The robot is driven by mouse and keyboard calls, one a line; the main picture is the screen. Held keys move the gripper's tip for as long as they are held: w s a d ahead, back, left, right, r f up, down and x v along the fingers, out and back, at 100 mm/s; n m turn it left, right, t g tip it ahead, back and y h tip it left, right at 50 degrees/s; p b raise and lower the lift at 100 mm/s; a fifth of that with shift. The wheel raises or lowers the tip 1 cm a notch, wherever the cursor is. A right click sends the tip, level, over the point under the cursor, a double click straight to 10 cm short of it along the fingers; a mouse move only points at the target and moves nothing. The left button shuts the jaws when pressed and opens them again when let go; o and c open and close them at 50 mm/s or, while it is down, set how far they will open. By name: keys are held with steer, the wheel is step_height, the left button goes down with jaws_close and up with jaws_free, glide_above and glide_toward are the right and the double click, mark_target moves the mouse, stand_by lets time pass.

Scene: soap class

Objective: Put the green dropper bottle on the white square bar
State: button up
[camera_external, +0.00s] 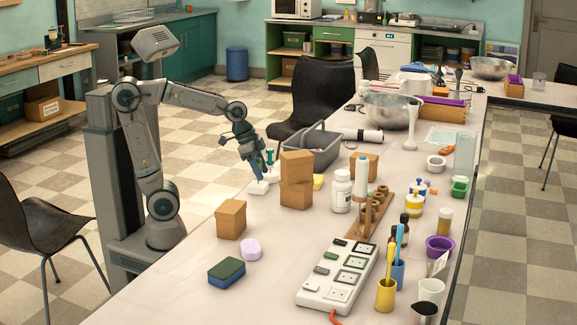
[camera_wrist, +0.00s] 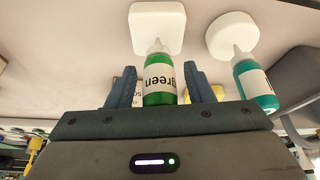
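The green dropper bottle (camera_wrist: 159,82) is nozzle down between the fingers of my gripper (camera_wrist: 161,88). A narrow gap shows on each side of it, so the fingers look open around it. Its nozzle overlaps the edge of the white square bar (camera_wrist: 157,22); I cannot tell whether the tip touches firmly. In the external view, my gripper (camera_external: 257,163) is low over the table's near edge, above the square bar (camera_external: 258,187). The green bottle is hard to make out there.
A teal bottle (camera_wrist: 255,88) is nozzle down at a round white bar (camera_wrist: 232,36) close beside. The table's near left corner has free room.

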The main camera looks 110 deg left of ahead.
steer(key=shift+r+p, duration=0.35)
steer(key=shift+r, duration=0.15)
steer(key=p+v, duration=0.5)
steer(key=v, duration=0.2)
